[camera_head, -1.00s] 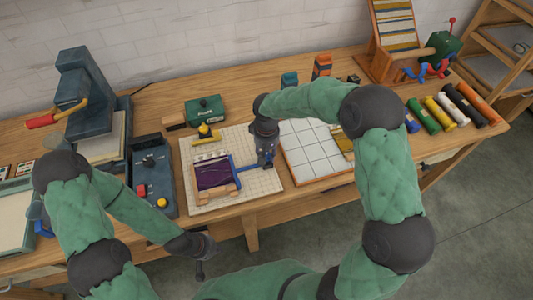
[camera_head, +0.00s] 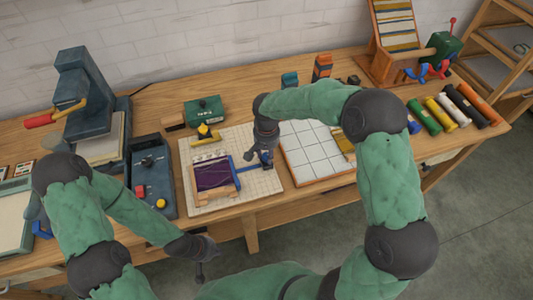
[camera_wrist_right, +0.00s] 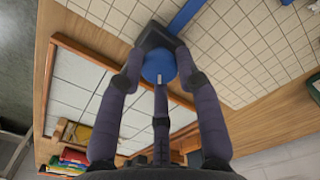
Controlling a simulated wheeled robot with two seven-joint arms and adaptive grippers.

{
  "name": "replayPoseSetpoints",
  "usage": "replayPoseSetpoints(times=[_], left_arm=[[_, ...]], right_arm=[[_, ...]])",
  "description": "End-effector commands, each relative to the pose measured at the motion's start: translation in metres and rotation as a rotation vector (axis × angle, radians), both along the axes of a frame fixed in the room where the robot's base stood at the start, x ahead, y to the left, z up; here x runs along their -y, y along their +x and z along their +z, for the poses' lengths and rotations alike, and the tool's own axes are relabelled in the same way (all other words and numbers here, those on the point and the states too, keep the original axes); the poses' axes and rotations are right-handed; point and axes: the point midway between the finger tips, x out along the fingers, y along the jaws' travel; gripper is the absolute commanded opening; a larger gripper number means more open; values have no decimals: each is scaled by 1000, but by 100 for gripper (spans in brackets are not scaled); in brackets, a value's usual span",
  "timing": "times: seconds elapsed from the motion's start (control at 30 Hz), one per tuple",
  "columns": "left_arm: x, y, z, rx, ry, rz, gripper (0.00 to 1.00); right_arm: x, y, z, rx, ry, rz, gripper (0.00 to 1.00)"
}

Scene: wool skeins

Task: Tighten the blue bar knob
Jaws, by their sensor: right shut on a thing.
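The blue knob (camera_wrist_right: 158,66) sits on a dark block at the end of a blue bar (camera_wrist_right: 186,14), in the right wrist view. The fingers of my right gripper (camera_wrist_right: 158,72) close around the knob from its sides. In the head view the blue bar (camera_head: 244,167) runs from a small wooden frame with purple cloth (camera_head: 212,174) to my right gripper (camera_head: 262,158), which hides the knob there. My left gripper (camera_head: 200,262) hangs in front of the table's front edge, away from the bar; its fingers are too small to tell apart.
The frame stands on a pale gridded board (camera_head: 230,196). A green box (camera_head: 205,109) stands behind; colored rolls (camera_head: 440,114) lie far right.

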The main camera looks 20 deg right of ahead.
Motion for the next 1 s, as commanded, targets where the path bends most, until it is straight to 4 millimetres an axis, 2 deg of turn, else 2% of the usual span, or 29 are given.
replayPoseSetpoints(times=[0.27,0.3,0.33,0.37,0.77,0.87,1.0], left_arm=[[0,0,0,0,0,0,0],[0,0,0,0,0,0,0],[0,0,0,0,0,0,0],[0,0,0,0,0,0,0],[0,0,0,0,0,0,0],[0,0,0,0,0,0,0],[0,0,0,0,0,0,0]], right_arm=[[0,0,0,0,0,-2,2],[0,0,0,0,0,-2,46],[0,0,0,0,0,-1,54],[0,0,0,0,1,-1,58],[0,1,4,1,1,0,58],[0,1,15,3,1,-1,58],[0,1,40,4,1,0,58]])
